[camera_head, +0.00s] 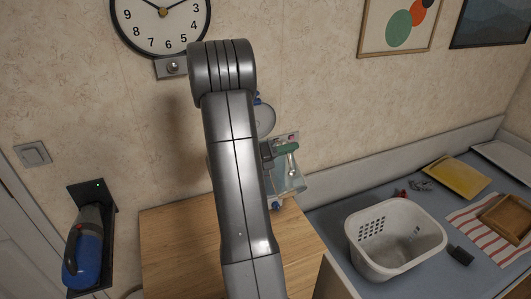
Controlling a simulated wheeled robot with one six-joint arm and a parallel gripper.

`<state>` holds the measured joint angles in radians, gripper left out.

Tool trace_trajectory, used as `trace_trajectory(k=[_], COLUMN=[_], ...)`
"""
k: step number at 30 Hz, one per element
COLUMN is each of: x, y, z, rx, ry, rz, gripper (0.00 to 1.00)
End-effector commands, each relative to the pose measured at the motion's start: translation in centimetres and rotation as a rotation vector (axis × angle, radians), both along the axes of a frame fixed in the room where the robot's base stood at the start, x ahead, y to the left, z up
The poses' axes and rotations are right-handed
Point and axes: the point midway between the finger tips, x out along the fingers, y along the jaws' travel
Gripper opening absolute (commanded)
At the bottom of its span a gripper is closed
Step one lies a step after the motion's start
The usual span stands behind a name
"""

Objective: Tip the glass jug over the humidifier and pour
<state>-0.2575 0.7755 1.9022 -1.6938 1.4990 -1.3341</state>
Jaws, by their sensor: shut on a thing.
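My arm's links run up the middle of the picture and hide much of what lies behind them. My gripper (268,151) shows only in part, as a dark shape at the right edge of the arm. The jug is see-through and is held above the right part of the wooden table. Its exact tilt is hard to tell. I cannot make out the humidifier clearly; a small blue and white bit below the jug may belong to it. No pouring water can be made out.
The wooden table (175,245) is bare at its left. A white basket (397,262) stands on the blue-grey counter (335,222) at the right, with a yellow packet (457,177) and striped cloth (482,232) beyond. A blue handheld device (83,250) hangs at the left wall.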

Motion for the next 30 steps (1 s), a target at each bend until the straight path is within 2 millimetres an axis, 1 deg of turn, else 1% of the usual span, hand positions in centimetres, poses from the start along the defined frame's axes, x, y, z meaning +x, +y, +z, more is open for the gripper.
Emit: trace_trajectory(k=[30], x=[0.25], y=[0.1], z=[0.5], rx=[-0.013], ry=[0.022], rz=[0.0], gripper=[0.0])
